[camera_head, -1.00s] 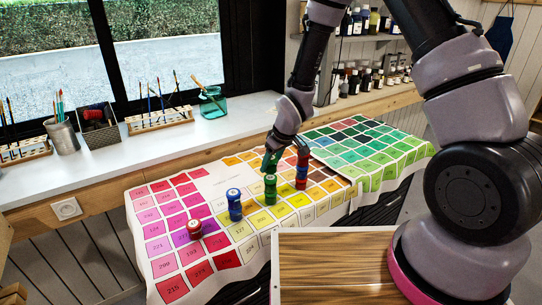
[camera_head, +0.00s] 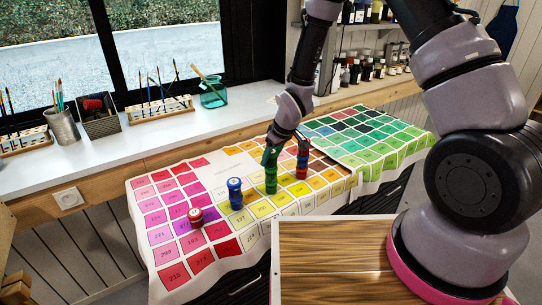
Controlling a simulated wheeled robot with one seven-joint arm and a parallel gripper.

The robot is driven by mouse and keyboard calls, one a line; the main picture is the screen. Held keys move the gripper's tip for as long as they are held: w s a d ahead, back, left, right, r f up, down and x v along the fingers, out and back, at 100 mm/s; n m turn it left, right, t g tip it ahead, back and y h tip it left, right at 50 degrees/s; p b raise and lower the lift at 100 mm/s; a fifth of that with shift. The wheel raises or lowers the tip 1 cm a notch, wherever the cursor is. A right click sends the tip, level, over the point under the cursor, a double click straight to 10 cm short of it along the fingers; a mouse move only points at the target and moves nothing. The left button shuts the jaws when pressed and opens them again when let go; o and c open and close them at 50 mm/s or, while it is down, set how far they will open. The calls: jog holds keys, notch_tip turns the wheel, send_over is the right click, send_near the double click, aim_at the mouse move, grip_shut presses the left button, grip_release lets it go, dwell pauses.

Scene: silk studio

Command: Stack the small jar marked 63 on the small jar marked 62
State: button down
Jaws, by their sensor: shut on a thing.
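Small jars stand on the colour chart cloth (camera_head: 214,178). The numbers 62 and 63 are too small to read, so I cannot tell which jars they mark. My gripper (camera_head: 270,158) points down over a green column of jars (camera_head: 271,182) and is shut at its top, seemingly on the uppermost green jar. The fingers partly hide that jar. I cannot tell whether it rests on the green below. To the left is a blue column with a pale top (camera_head: 236,193). A lone red jar with a pale lid (camera_head: 196,215) stands further left.
A red and blue column (camera_head: 302,160) stands close to the right of my gripper. A wooden-topped surface (camera_head: 335,260) is in front. Behind the cloth, a white sill (camera_head: 150,155) holds brush racks, a metal cup (camera_head: 62,128) and a teal glass jar (camera_head: 213,95).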

jog(key=shift+f, duration=0.25)
jog(key=shift+c, duration=0.7)
grip_release()
jog(key=s+d+r+m+t+h, duration=0.1)
jog(key=d+r+m, duration=0.1)
jog(key=d+r, duration=0.5)
jog(key=s+d+r+m, duration=0.2)
jog(key=d+r, duration=0.2)
jog(key=r, duration=0.8)
jog(key=s+d+r+m+t+h, duration=0.1)
jog(key=d+r+m, duration=0.1)
jog(key=d+r, duration=0.5)
jog(key=s+d+r+m+t, duration=0.1)
jog(key=s+d+r+m, duration=0.2)
jog(key=s+r, duration=0.5)
jog(key=s+d+r+m+t, duration=0.1)
jog(key=s+d+r+m, duration=0.3)
jog(key=s+r, duration=0.3)
jog(key=shift+s+r+y, duration=0.35)
jog(key=shift+r+y, duration=0.05)
